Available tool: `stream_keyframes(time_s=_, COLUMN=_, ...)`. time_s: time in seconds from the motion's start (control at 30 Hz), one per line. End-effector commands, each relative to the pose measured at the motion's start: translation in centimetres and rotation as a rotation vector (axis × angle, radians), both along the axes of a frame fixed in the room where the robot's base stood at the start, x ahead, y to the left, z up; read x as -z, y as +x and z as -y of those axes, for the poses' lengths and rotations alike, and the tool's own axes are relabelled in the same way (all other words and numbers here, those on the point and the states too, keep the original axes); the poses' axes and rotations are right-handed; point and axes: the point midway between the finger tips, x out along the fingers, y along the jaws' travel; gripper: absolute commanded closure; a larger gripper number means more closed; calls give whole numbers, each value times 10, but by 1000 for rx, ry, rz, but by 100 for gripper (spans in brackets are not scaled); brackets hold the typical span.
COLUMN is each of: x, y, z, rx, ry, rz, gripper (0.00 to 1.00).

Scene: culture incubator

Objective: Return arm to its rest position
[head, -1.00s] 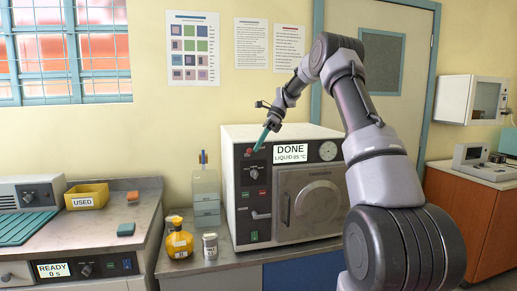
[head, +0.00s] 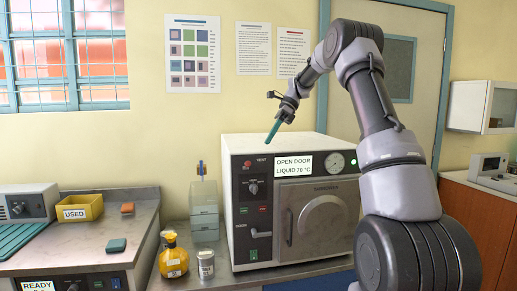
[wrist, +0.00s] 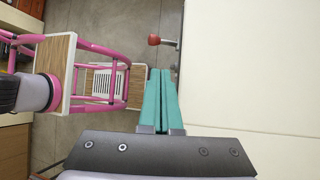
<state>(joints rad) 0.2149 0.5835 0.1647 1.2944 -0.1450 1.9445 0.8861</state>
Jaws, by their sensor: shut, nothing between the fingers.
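My gripper (head: 269,140) is at the top front edge of the white steriliser (head: 236,187), in front of its upper left part in the head view. Its teal fingers are shut together and empty, as the wrist view (wrist: 158,88) also shows. My arm reaches in from the right, bent at a high elbow. The steriliser door (head: 313,221) looks closed. Its display (head: 294,166) reads OPEN DOOR, LIQUID 70 °C. In the wrist view a red knob (wrist: 154,40) sticks out just beyond the fingertips.
A yellow USED bin (head: 80,208) is on the left bench. In the wrist view a pink-framed piece (wrist: 100,50) stands at left.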

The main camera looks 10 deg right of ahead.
Motion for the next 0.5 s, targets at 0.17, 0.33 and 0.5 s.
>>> stream_keyframes(time_s=0.17, x=-28, y=-30, z=-6, rx=-93, ry=-43, rz=131, gripper=100)
stream_keyframes(time_s=0.33, x=-59, y=-85, z=-11, rx=-260, ry=-119, rz=350, gripper=100)
stream_keyframes(time_s=0.5, x=-80, y=-144, z=-10, rx=-434, ry=-204, rz=563, gripper=100)
